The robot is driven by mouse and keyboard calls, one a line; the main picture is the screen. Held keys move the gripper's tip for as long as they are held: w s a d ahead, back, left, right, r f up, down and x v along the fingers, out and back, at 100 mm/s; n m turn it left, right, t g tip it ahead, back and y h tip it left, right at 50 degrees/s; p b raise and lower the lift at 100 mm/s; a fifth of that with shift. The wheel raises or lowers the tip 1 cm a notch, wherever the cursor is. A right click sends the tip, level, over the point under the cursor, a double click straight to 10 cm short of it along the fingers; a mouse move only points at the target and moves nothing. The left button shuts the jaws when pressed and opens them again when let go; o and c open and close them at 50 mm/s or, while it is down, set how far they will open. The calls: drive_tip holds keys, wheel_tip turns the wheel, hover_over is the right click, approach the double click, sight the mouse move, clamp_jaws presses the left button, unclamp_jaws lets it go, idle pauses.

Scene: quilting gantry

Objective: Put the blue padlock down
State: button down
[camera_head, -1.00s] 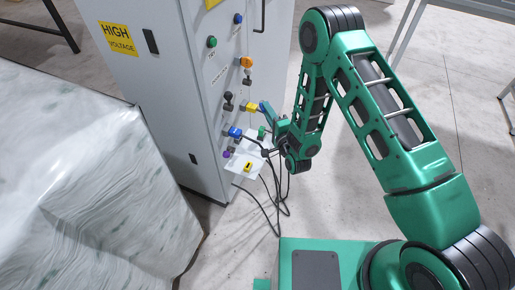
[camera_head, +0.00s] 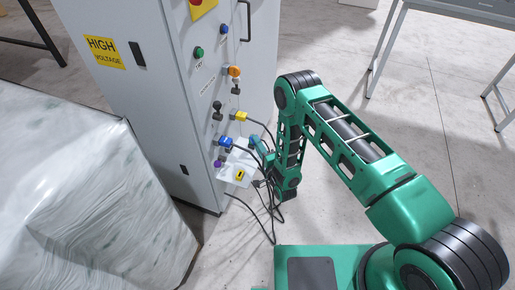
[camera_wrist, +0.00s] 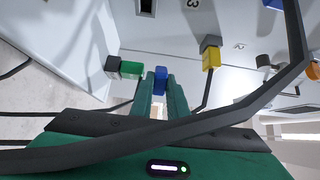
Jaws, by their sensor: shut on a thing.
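The blue padlock (camera_wrist: 160,74) shows small between my fingertips in the wrist view. My gripper (camera_wrist: 159,98) is shut on it, and the fingers hide part of it. In the head view my gripper (camera_head: 256,144) is low in front of the grey cabinet, just right of a blue plug and above a white shelf (camera_head: 226,174). The padlock cannot be told apart from the gripper there.
The grey cabinet (camera_head: 155,95) carries a blue plug (camera_head: 225,142), a yellow plug (camera_head: 238,117) and several knobs. A yellow item (camera_head: 240,174) lies on the shelf. Black cables (camera_head: 268,200) hang by my gripper; one crosses the wrist view. A wrapped block (camera_head: 90,190) stands left.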

drive_tip(key=shift+f, duration=1.2)
drive_tip(key=shift+f, duration=0.2)
drive_tip(key=c, duration=1.7)
unclamp_jaws()
